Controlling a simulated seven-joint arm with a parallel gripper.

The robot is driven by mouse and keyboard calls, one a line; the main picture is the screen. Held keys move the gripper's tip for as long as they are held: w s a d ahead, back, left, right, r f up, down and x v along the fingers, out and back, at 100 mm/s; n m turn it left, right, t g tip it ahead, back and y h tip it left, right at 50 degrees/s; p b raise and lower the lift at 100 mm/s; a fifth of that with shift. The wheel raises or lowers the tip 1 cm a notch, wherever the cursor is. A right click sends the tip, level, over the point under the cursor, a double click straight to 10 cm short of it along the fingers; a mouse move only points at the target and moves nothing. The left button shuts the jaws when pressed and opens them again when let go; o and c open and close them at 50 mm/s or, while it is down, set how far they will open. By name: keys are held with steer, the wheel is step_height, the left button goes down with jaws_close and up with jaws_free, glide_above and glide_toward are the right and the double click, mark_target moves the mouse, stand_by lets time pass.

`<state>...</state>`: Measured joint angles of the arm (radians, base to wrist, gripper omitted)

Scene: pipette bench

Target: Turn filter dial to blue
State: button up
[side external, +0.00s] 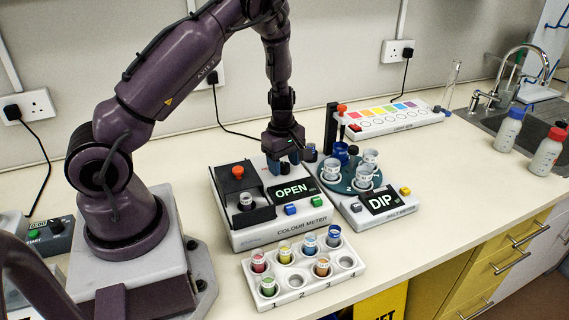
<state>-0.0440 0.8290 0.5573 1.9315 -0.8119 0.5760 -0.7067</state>
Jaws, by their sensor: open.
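The white colour meter (262,238) stands on the bench in the middle of the side external view. Its display (292,191) reads OPEN. A black housing on its left part has a red knob (238,172) on top and a small vial (246,201) in it. A blue button (290,210) sits on the meter's front. My gripper (291,161) points down over the back right part of the meter, with its jaws open. I cannot make out the filter dial or its setting; the gripper covers that part of the meter. Whether the fingers touch anything is unclear.
A unit with a teal carousel (341,186), cups and a DIP display (383,200) stands close on the right. A white rack (296,286) with several coloured vials is in front. A strip with coloured squares (400,126) lies behind. Bench at the front right is clear.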

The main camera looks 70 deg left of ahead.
steer(key=shift+f, duration=0.35)
steer(key=c, duration=0.9)
steer(key=m, duration=0.4)
steer(key=shift+r, duration=0.1)
steer(key=shift+m, duration=2.1)
